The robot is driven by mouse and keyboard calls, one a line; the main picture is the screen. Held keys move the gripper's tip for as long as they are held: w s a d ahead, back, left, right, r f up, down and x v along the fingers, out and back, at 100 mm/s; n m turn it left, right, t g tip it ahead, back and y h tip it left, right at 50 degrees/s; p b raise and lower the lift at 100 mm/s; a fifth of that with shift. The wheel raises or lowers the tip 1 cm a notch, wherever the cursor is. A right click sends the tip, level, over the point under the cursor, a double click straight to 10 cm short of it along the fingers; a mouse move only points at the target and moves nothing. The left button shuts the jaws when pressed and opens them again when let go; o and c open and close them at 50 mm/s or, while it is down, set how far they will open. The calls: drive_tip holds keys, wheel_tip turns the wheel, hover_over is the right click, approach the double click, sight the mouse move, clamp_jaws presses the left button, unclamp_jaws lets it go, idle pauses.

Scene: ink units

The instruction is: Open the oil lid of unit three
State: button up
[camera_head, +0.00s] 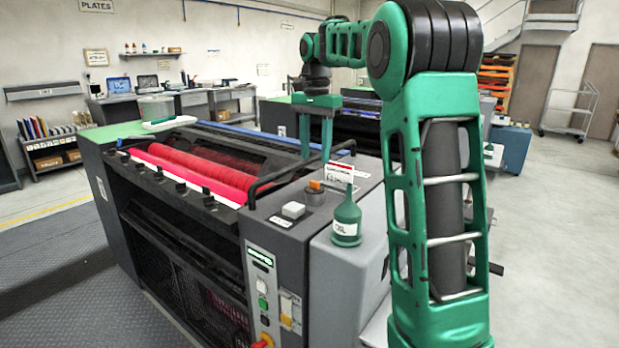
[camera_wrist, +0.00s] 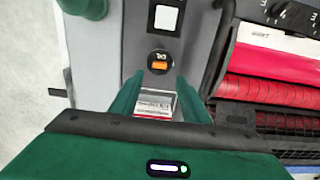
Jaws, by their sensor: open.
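A round dark cap with an orange top piece (camera_head: 315,187), which looks like the oil lid, sits on the grey top of the near printing unit (camera_head: 275,225). The cap also shows in the wrist view (camera_wrist: 159,64), just beyond my fingertips. My gripper (camera_head: 316,158) is open and empty, pointing down above the unit, behind the cap in the head view. In the wrist view my gripper (camera_wrist: 156,82) has its green fingers on either side of a small white and red sign (camera_wrist: 155,103). The sign stands behind the cap in the head view (camera_head: 340,173); its unit number is unreadable.
A pale square button (camera_head: 293,210) sits beside the cap. A black rail (camera_head: 290,178) and red rollers (camera_head: 190,168) lie to the left. Another unit stands behind.

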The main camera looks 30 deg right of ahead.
sight(315, 186)
wheel_tip(315, 186, down, 8)
drive_tip(key=shift+a+r, duration=0.1)
idle(0.4)
drive_tip(key=c, duration=1.1)
